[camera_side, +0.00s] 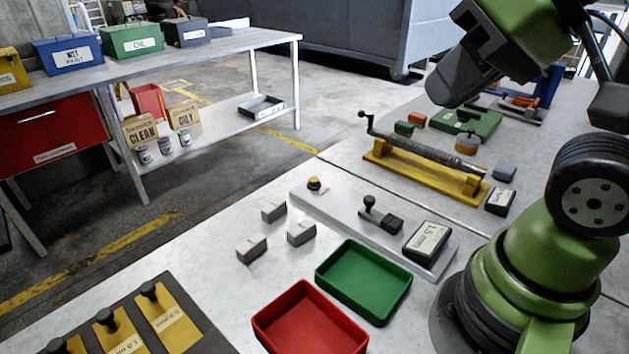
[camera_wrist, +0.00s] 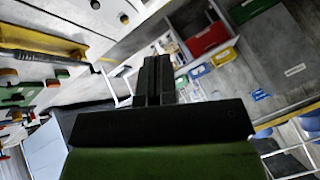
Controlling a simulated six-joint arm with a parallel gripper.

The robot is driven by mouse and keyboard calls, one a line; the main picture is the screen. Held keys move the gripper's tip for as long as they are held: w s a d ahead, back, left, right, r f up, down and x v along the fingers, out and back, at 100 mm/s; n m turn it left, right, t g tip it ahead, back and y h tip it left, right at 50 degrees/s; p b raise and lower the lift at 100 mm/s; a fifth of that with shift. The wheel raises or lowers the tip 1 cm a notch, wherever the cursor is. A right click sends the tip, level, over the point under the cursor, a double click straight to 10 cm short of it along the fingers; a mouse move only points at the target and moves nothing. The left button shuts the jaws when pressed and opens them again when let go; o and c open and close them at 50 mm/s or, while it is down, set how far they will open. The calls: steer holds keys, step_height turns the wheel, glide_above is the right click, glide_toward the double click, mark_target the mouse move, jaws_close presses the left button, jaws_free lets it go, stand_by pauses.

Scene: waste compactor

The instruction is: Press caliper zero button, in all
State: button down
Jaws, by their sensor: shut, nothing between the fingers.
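A long grey plate (camera_side: 345,214) lies on the bench in the side view. It carries a small yellow-topped button (camera_side: 314,184) at its far left end, a black sliding jaw piece (camera_side: 381,214) in the middle and a display (camera_side: 427,240) reading 1.5 mm at its near right end. My gripper (camera_wrist: 152,62) shows in the wrist view with its two dark fingers together and nothing between them. It points away from the bench top, toward the room.
Several grey blocks (camera_side: 251,248) lie left of the plate. A green tray (camera_side: 364,281) and a red tray (camera_side: 297,318) stand in front. A yellow-based rod fixture (camera_side: 425,169) stands behind it. Another table (camera_side: 246,44) with labelled boxes is across the aisle.

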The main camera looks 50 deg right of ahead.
steer(key=w+d+n+h, duration=0.25)
steer(key=w+d, duration=0.35)
steer(key=w, duration=0.3)
steer(key=n+t+y, duration=0.2)
steer(key=n+y, duration=0.1)
steer(key=n, duration=1)
glide_above(313, 180)
step_height(313, 180, down, 17)
steer(key=shift+s+h, duration=0.1)
steer(key=shift+h, duration=0.15)
steer(key=shift+f, duration=4.35)
steer(key=shift+f, duration=0.1)
steer(key=shift+f, duration=0.3)
